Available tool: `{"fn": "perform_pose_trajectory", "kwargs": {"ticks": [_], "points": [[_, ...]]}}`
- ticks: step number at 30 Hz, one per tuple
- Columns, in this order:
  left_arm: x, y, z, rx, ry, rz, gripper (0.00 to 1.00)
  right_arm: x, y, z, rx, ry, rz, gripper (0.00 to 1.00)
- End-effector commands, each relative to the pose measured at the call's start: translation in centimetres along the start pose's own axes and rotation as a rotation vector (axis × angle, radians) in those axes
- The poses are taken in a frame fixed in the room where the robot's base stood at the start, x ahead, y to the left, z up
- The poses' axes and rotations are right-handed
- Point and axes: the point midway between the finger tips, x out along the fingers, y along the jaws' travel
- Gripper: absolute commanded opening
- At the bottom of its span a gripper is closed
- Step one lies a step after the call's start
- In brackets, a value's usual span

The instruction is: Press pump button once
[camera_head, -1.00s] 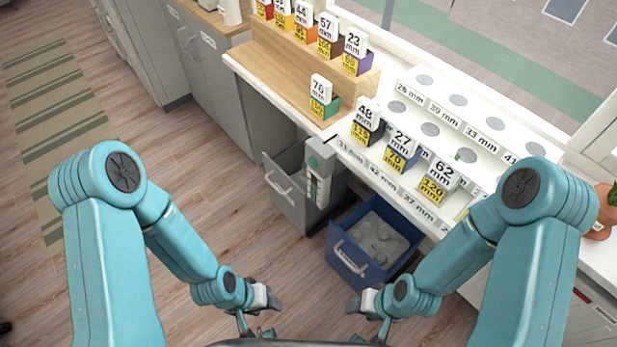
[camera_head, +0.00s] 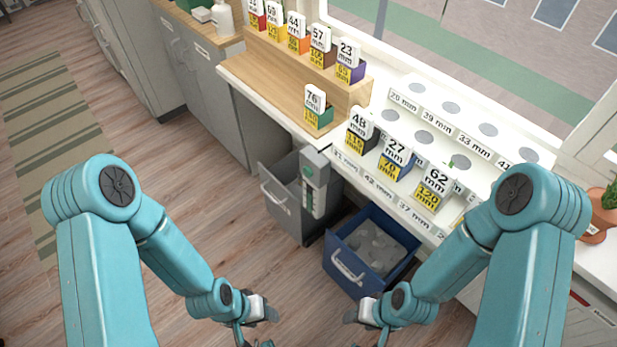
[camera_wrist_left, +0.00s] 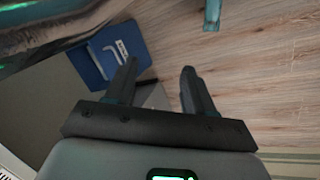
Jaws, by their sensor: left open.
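A white bottle with a narrow top (camera_head: 223,18), which looks like a pump bottle, stands on the wooden counter at the upper left. I cannot tell which of these bears the pump button. My left gripper (camera_head: 268,318) is low in the head view, well apart from both. In the left wrist view its two fingers (camera_wrist_left: 158,78) are spread with nothing between them. My right gripper (camera_head: 352,316) is low centre; its fingers are too small to read.
An open grey drawer (camera_head: 280,195) and an open blue drawer (camera_head: 345,262) jut out below the desk. Several numbered blocks stand on the wooden riser (camera_head: 290,75) and white rack (camera_head: 385,185).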

Motion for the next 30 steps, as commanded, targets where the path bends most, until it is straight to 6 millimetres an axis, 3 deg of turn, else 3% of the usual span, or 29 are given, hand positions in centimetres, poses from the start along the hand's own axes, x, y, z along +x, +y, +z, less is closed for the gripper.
{"fn": "perform_pose_trajectory", "kwargs": {"ticks": [13, 14, 18, 30], "points": [[0.0, 0.0, 0.0, 0.0, 0.0, 0.0, 0.53, 0.0, 0.0, 0.0, 0.0, 0.0, 0.0, 0.53], [0.0, 0.0, 0.0, 0.0, 0.0, 0.0, 0.47, 0.0, 0.0, 0.0, 0.0, 0.0, 0.0, 0.53], [0.0, 0.0, 0.0, 0.0, 0.0, 0.0, 0.01, 0.0, 0.0, 0.0, 0.0, 0.0, 0.0, 0.53], [0.0, 0.0, 0.0, 0.0, 0.0, 0.0, 0.0, 0.0, 0.0, 0.0, 0.0, 0.0, 0.0, 0.53]]}}
